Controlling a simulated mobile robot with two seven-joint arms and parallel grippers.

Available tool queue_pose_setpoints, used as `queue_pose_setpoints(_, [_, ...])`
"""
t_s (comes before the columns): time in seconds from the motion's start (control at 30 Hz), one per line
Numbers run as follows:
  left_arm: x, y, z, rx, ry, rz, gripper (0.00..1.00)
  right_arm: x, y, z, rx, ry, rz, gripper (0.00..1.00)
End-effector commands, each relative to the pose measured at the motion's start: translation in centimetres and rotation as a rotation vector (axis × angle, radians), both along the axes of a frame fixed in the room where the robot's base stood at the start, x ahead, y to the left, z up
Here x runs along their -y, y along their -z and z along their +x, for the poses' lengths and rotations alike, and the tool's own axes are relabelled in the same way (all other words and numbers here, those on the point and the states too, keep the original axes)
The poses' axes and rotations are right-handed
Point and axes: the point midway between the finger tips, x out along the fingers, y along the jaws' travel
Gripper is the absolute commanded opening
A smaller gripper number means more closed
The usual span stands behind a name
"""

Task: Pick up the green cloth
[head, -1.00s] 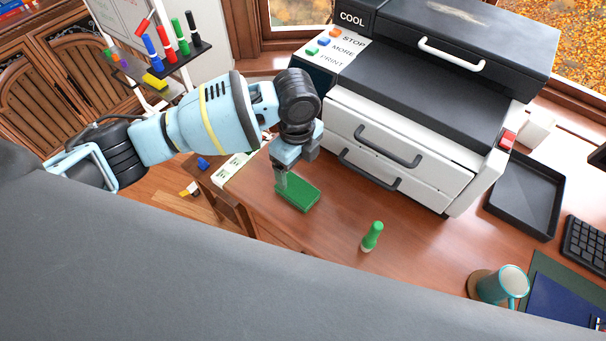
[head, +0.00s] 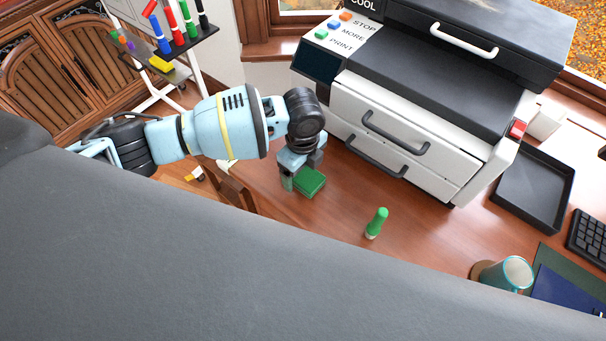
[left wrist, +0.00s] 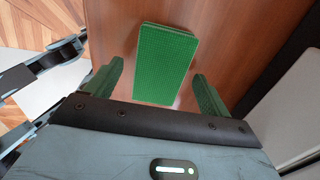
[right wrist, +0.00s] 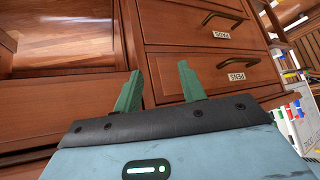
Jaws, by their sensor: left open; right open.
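The green cloth (head: 311,183) is a flat, folded green rectangle lying on the wooden desk in front of the printer. In the left wrist view the cloth (left wrist: 165,62) lies between and beyond the two green fingertips. My left gripper (head: 300,180) is open above the cloth's near left part; it also shows in the left wrist view (left wrist: 158,88). No contact with the cloth is visible. My right gripper (right wrist: 158,88) is open and empty in the right wrist view, facing wooden drawers. It does not show in the head view.
The white and black printer (head: 400,130) stands right behind the cloth. A black tray (head: 534,190) lies beside the printer. The desk between cloth and bottle is clear.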

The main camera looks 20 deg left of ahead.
Motion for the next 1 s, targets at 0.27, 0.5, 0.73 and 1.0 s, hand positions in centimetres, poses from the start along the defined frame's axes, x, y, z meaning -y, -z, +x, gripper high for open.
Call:
queue_pose_setpoints(0.27, [0.03, 0.36, 0.02, 0.002, 0.001, -0.001, 0.82, -0.02, 0.03, -0.02, -0.001, 0.0, 0.0, 0.41])
queue_pose_setpoints(0.5, [0.04, 0.34, 0.02, 0.002, 0.0, -0.001, 0.53, -0.02, -0.01, 0.0, 0.0, 0.0, 0.0, 0.41])
queue_pose_setpoints(0.73, [0.03, 0.32, 0.03, 0.002, 0.0, -0.001, 0.34, -0.02, -0.04, 0.04, 0.001, 0.001, 0.001, 0.41])
queue_pose_setpoints(1.0, [0.03, -0.1, 0.05, 0.002, 0.0, -0.001, 0.34, -0.02, -0.1, 0.1, 0.003, 0.001, 0.001, 0.41])
